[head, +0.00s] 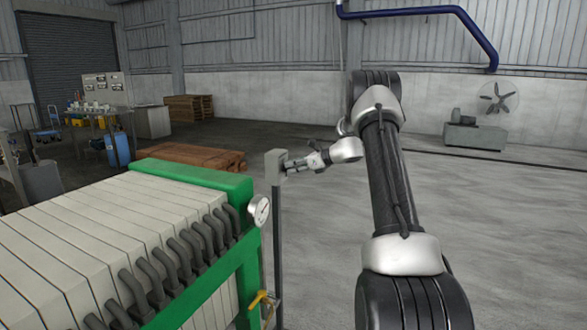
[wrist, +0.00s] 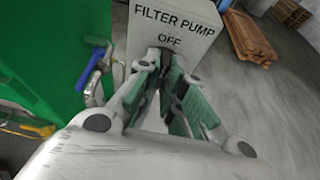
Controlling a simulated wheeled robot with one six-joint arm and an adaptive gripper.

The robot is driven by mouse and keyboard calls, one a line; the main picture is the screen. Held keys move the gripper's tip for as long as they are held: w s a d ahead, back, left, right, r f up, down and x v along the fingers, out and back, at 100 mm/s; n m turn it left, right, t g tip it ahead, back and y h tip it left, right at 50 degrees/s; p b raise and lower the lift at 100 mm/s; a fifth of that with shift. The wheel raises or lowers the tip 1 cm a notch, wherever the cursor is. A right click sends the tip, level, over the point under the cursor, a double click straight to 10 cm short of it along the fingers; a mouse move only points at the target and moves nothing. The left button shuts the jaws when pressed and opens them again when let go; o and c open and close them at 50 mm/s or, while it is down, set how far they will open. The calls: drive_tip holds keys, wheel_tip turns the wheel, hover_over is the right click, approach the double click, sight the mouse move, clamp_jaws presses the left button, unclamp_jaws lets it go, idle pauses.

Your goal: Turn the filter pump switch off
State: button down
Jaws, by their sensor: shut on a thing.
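The filter pump switch box (head: 275,168) is a small grey box on top of a thin post beside the green-framed filter press. In the wrist view the box (wrist: 200,42) fills the top middle, with black lettering "FILTER PUMP" and "OFF" on its face. My gripper (head: 289,170) reaches it from the right in the head view. In the wrist view the fingertips of my gripper (wrist: 170,68) meet at the box face just below the word "OFF", shut on the switch. The switch handle itself is hidden between the fingers, so I cannot tell which way it points.
A blue handle (wrist: 91,68) is left of the box. The floor (head: 500,230) at right is clear.

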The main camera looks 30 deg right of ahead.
drive_tip(key=c, duration=1.5)
unclamp_jaws()
drive_tip(key=v, duration=1.2)
drive_tip(key=shift+f, duration=0.1)
